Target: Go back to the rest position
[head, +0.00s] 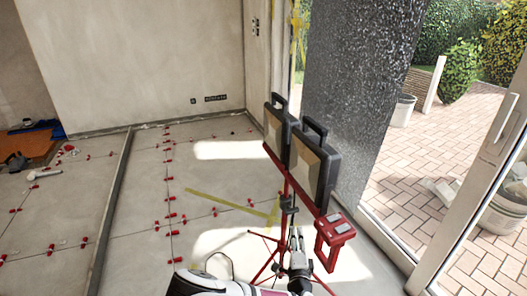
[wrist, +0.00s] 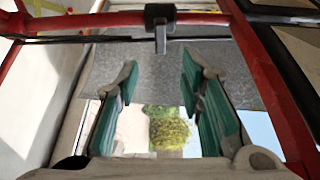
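My gripper (wrist: 160,70) is open in the wrist view, its two teal-padded fingers apart with nothing between them. A red frame and a dark crossbar with a small clamp (wrist: 160,28) show around and beyond the fingers. In the head view my gripper (head: 297,240) is at the bottom centre, close to the red tripod stand of a twin work lamp (head: 315,165). I cannot tell whether it touches the stand.
Red levelling clips (head: 170,215) dot the tiled floor (head: 130,260) in rows. A dark speckled pillar (head: 355,80) and a glass door frame (head: 480,190) stand at the right.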

